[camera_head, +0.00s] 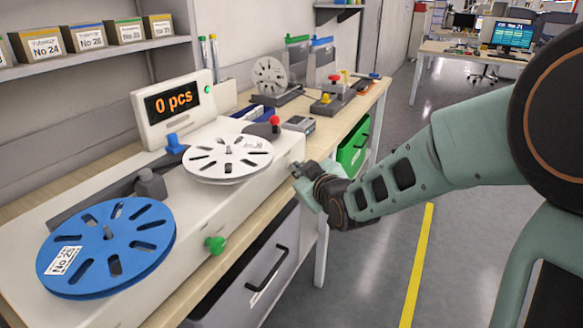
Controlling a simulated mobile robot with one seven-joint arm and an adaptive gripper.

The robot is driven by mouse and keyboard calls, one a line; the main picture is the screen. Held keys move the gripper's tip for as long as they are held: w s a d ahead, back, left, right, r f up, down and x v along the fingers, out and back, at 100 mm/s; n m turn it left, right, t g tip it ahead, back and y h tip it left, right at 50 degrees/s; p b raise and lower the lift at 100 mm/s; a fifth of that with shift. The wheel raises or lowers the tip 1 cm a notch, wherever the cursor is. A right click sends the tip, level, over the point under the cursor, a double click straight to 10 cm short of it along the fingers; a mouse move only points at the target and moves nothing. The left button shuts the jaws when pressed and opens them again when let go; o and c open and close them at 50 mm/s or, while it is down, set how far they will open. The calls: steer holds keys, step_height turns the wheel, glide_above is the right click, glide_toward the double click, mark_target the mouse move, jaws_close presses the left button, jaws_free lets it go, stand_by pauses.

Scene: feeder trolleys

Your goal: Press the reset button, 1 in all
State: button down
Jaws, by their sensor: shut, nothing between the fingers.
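A white counter display (172,103) reading "0 pcs" stands at the back of a white reel machine (195,229). A small green button (208,89) is on the display's right side. A larger green knob (214,244) sticks out of the machine's front face. No label marks either one as the reset button. My gripper (301,181) is shut and empty, just right of the machine's right end. It is to the right of both green parts and appears apart from them.
A blue reel (88,252) and a white reel (225,158) lie on the machine, with a red knob (275,120) behind the white one. Drawers (262,271) and a green bin (352,150) are below the bench. The floor to the right is open.

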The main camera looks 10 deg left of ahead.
stand_by(0.3)
steer(key=shift+s+d+p, duration=0.35)
steer(key=shift+d, duration=0.5)
steer(key=shift+s+d+p, duration=0.3)
steer(key=shift+d+p, duration=0.05)
steer(key=shift+d, duration=0.45)
steer(key=shift+s+d+p, duration=0.25)
steer(key=shift+d+p, duration=0.1)
steer(key=shift+d, duration=0.4)
steer(key=shift+s+d+p, duration=0.3)
steer(key=shift+d+p, duration=0.05)
steer(key=shift+d, duration=0.45)
